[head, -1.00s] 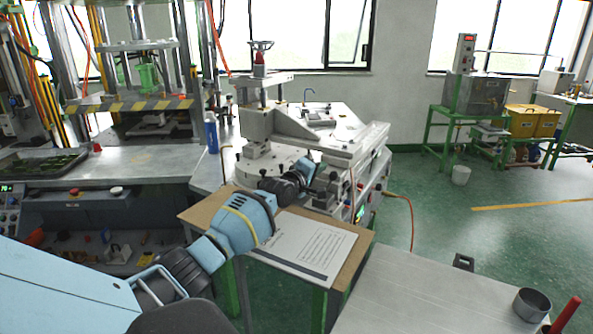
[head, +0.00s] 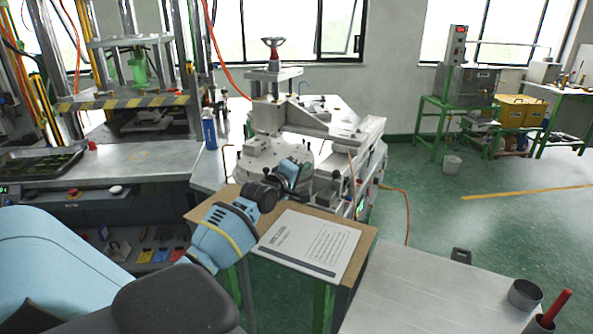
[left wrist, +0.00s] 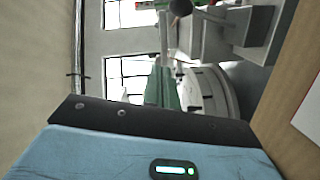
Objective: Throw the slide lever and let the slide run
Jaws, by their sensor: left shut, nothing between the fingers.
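The wax injection machine (head: 330,152) stands in the middle of the head view, with a round grey bed and a pale sloping beam (head: 335,125) reaching right. I cannot pick out the slide lever for certain; small fittings show at the machine's front. My left gripper (head: 303,172) is shut and empty, at the front of the round bed; its fingertips are small and partly lost against the machine. I cannot tell whether it touches anything. The left wrist view shows the round bed (left wrist: 212,92) at a tilt, but no fingers. My right gripper is out of view.
A brown board with a printed sheet (head: 310,243) lies below my left arm. A metal table (head: 420,300) at front right holds a metal cup (head: 525,294). A press with a striped bar (head: 125,102) stands left. Green floor is open at right.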

